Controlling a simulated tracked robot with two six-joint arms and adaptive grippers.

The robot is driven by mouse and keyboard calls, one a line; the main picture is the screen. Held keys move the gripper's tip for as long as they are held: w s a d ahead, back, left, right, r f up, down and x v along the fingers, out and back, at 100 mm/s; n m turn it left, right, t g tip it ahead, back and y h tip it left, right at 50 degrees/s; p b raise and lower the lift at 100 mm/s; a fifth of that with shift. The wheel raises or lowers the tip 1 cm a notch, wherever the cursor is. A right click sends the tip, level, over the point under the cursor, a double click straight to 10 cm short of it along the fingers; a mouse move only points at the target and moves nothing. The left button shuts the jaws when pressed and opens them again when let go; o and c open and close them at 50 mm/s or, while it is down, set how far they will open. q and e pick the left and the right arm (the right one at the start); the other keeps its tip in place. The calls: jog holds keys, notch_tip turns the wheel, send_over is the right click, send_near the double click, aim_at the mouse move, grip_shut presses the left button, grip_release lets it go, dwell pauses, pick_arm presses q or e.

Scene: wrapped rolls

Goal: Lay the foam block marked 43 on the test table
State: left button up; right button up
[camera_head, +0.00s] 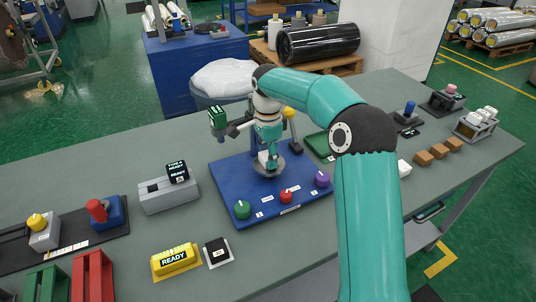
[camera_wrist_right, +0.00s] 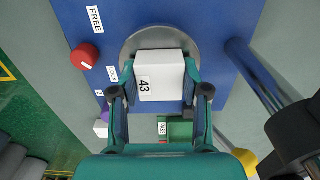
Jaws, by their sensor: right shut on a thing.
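The white foam block marked 43 (camera_wrist_right: 160,68) is between the two fingers of my right gripper (camera_wrist_right: 158,88), which is shut on it. In the head view, the right gripper (camera_head: 268,160) is low over the round grey disc of the test table (camera_head: 283,169), and the block (camera_head: 264,157) shows only in part. The disc (camera_wrist_right: 131,46) also shows around the block in the right wrist view. I cannot tell whether the block touches the disc. My left gripper is not in view.
The blue base (camera_head: 228,182) carries green (camera_head: 242,209), red (camera_head: 286,195) and purple (camera_head: 322,179) knobs. A post with a green display (camera_head: 217,117) stands behind. Several brown blocks (camera_head: 438,151) and white pieces lie to the right. A yellow READY box (camera_head: 175,260) lies front left.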

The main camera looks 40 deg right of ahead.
jog(key=o, duration=1)
jog(key=shift+r, duration=0.15)
notch_tip(320, 180, up, 12)
jog(key=shift+f, duration=0.2)
